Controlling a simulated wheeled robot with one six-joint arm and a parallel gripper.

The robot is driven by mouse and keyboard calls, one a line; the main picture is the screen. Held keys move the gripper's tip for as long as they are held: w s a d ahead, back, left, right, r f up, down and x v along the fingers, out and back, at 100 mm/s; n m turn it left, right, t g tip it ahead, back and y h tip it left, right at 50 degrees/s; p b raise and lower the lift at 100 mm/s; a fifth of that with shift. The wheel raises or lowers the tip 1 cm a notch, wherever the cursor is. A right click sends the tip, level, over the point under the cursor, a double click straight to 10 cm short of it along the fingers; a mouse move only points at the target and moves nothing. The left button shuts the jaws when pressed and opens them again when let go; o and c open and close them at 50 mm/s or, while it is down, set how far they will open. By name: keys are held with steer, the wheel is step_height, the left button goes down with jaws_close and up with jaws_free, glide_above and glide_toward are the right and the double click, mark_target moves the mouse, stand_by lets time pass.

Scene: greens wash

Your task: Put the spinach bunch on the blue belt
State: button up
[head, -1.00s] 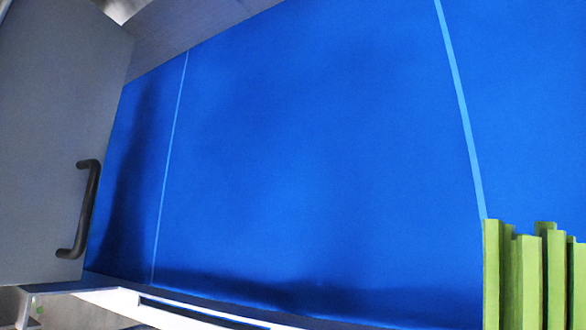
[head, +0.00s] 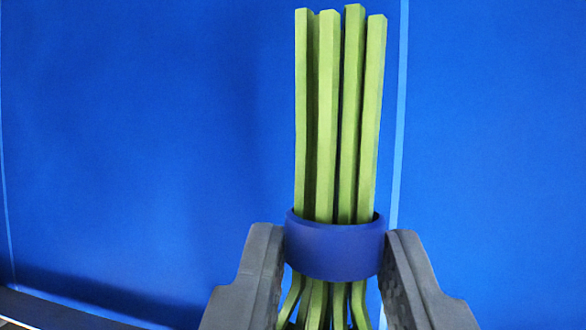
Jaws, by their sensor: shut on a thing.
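The spinach bunch (head: 327,115) shows as several straight light-green stems bound by a dark blue band (head: 335,248). Below the band the stems spread and run out of the bottom of the view, so any leaves are hidden. My gripper (head: 335,250) is shut on the bunch at the band, one dark grey finger on each side. The blue belt (head: 150,130) fills the view behind the bunch. I cannot tell whether the bunch touches the belt.
A light blue line (head: 400,120) crosses the belt just right of the stems, and another (head: 5,200) runs at the far left. A dark edge (head: 60,308) borders the belt at the lower left. The belt around the bunch is bare.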

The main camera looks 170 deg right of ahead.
step_height(320, 180, down, 8)
steer(key=shift+s+f, duration=0.1)
steer(key=shift+f, duration=0.05)
stand_by(0.4)
steer(key=o, duration=1)
steer(key=v, duration=1.2)
